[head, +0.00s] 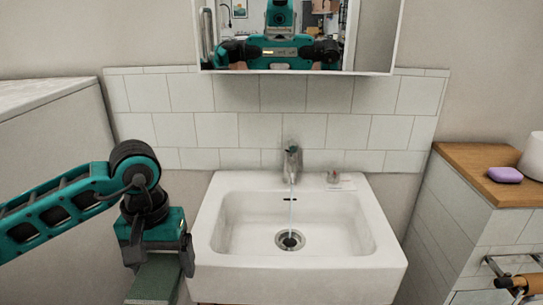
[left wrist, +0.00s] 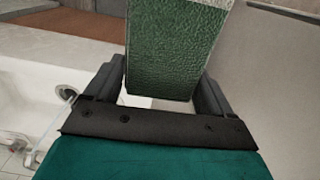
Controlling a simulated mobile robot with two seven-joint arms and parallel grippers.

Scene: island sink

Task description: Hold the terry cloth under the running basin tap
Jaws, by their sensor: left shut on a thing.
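The green terry cloth (head: 155,280) hangs below my left gripper (head: 160,258), left of the basin in the head view. My left gripper is shut on the cloth; in the left wrist view the textured green cloth (left wrist: 172,50) sits between the two dark fingers (left wrist: 160,92). The white basin (head: 220,262) stands in the middle of the head view. Its metal tap (head: 292,162) is running, and a thin water stream (head: 291,205) falls towards the drain (head: 290,240). The cloth is apart from the stream. My right gripper is not seen directly.
A mirror cabinet (head: 375,40) hangs above the basin and reflects me. At right, a wooden-topped tiled counter (head: 470,160) carries purple soap (head: 505,174). A pale block (head: 55,130) stands at left.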

